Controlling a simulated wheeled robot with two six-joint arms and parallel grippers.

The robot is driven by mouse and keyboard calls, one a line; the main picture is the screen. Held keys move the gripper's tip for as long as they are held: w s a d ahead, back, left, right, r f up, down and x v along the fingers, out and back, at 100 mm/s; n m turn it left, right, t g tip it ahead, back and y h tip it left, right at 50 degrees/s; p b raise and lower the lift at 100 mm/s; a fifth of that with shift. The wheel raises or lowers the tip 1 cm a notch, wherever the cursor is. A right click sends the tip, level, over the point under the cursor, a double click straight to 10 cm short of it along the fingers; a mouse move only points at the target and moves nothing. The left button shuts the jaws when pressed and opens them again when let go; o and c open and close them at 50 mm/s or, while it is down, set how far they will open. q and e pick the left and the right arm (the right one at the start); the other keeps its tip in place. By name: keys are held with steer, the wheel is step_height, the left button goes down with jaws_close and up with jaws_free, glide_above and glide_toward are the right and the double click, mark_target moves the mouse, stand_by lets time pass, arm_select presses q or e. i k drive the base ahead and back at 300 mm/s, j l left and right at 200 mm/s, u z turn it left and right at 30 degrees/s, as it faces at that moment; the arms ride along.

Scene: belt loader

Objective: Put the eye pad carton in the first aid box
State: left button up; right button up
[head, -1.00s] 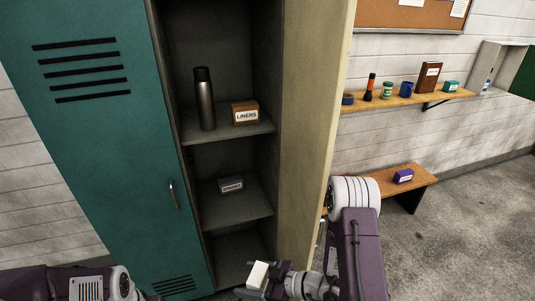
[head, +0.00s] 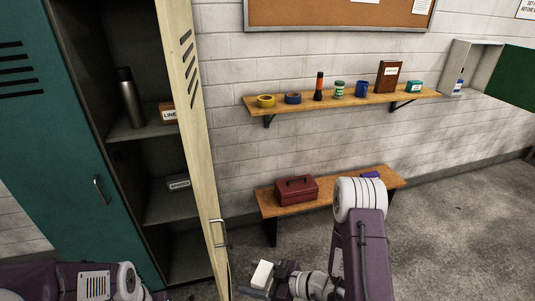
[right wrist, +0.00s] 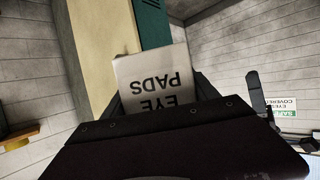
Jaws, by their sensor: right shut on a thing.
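The eye pad carton (head: 263,273) is a small white box at the bottom of the head view. In the right wrist view its face (right wrist: 155,82) reads EYE PADS, upside down. My right gripper (head: 262,283) is shut on it and holds it in front of the open locker door, clear of the shelf and bench. A white wall box (head: 461,72) with an open green door (head: 508,78) is at the far right; it looks like the first aid box. A bottle stands inside it. Part of my left arm shows at bottom left, but its gripper is out of frame.
The locker's open cream door (head: 188,130) stands left of my right gripper. A wall shelf (head: 350,100) holds tape rolls, a flashlight, jars and boxes. A bench (head: 330,198) below carries a red metal box (head: 297,190) and a purple carton (head: 370,175). Floor at right is clear.

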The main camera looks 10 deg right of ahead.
mark_target(470, 67)
steer(key=i+l, duration=0.1)
steer(key=l, duration=2.7)
steer(key=i+l, duration=0.15)
steer(key=l, duration=1.2)
steer(key=i+l, duration=0.25)
steer(key=l, duration=0.45)
steer(key=i+l, duration=0.2)
steer(key=l, duration=0.5)
steer(key=i+l, duration=0.25)
steer(key=l, duration=0.4)
steer(key=i+l, duration=0.2)
steer(key=l, duration=0.5)
steer(key=i+l, duration=0.25)
steer(key=l, duration=0.45)
steer(key=i+l, duration=0.2)
steer(key=l, duration=0.5)
steer(key=i+l, duration=0.25)
steer(key=l, duration=0.4)
steer(key=i+l, duration=0.2)
steer(key=l, duration=0.5)
